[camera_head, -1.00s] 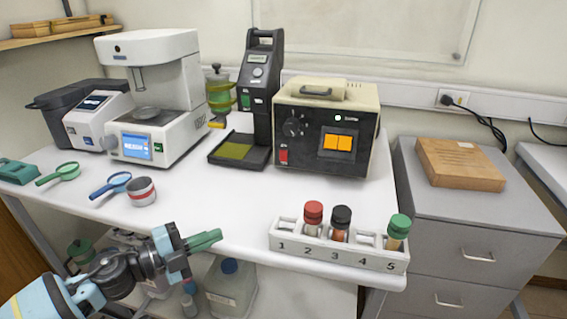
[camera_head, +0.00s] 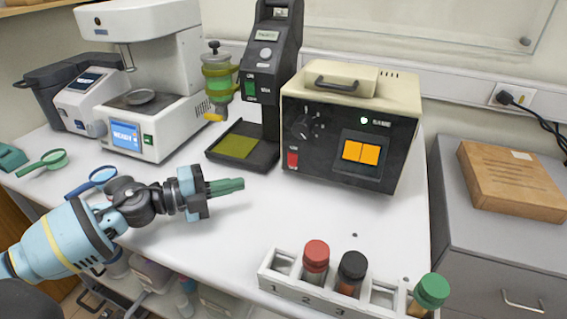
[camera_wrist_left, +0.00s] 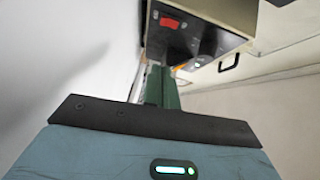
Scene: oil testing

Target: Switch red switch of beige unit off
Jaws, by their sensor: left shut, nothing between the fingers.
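The beige unit (camera_head: 402,92) stands on the white table, its black front panel facing me. Its red switch (camera_head: 293,159) is at the lower left of that panel, below a black knob (camera_head: 305,127). In the left wrist view the red switch (camera_wrist_left: 170,23) shows near the top, ahead of the fingers. My left gripper (camera_head: 240,186) is shut and empty above the table, left of and nearer than the red switch, apart from it. Its green fingers also show in the left wrist view (camera_wrist_left: 161,86). My right gripper is not in view.
A black device with a tray (camera_head: 267,154) stands left of the beige unit. A white rack (camera_head: 325,302) with capped vials is at the front edge. A white machine (camera_head: 165,116) stands further left. The table between my left gripper and the unit is clear.

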